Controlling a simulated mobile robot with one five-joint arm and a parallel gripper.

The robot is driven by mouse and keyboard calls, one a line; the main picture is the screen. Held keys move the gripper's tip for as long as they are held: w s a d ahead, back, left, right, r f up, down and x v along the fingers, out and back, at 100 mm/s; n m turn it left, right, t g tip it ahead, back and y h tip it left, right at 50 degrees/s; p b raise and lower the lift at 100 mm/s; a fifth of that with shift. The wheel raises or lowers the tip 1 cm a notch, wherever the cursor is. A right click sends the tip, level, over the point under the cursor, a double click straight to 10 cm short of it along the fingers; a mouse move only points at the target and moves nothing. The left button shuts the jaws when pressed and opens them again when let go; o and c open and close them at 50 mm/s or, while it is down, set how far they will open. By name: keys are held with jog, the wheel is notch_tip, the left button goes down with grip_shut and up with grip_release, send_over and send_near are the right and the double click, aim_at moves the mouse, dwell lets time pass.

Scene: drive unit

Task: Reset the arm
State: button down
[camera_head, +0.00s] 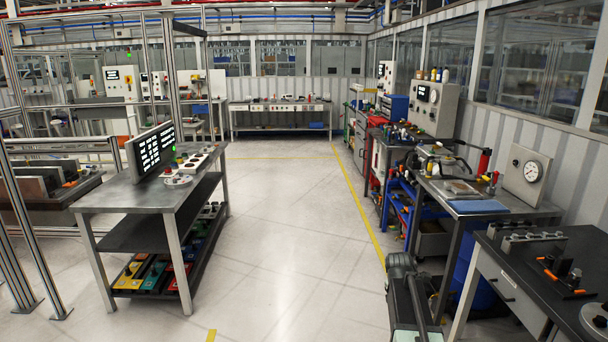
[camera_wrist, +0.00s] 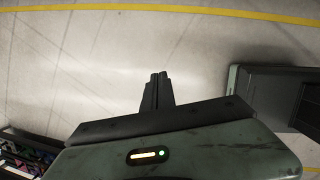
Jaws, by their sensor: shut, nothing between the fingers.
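My gripper (camera_wrist: 158,76) shows in the middle of the wrist view. Its two dark fingers are together and hold nothing. They point toward the top of that view over bare pale floor. The gripper's grey-green body with a small lit indicator fills the bottom of the view. In the head view, a dark grey-green part of my arm (camera_head: 408,290) shows at the bottom, right of centre. The fingertips cannot be made out there.
A metal bench (camera_head: 150,192) with a display stands left. Workbenches with tools (camera_head: 480,190) and a dark-topped table (camera_head: 535,270) line the right side. A far bench (camera_head: 280,106) stands at the back. The floor aisle (camera_head: 285,220) between is clear, with a yellow line (camera_head: 360,205) along its right.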

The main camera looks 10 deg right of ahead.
jog(key=s+a+m+y, duration=0.1)
jog(key=s+a+m, duration=0.3)
jog(key=a, duration=1.2)
jog(key=s+a+m+g+y, duration=0.1)
jog(key=s+a+m, duration=0.7)
jog(key=m, duration=0.8)
jog(key=shift+s+f+g+y, duration=0.3)
jog(key=shift+s+f+y, duration=0.15)
jog(key=shift+s, duration=0.25)
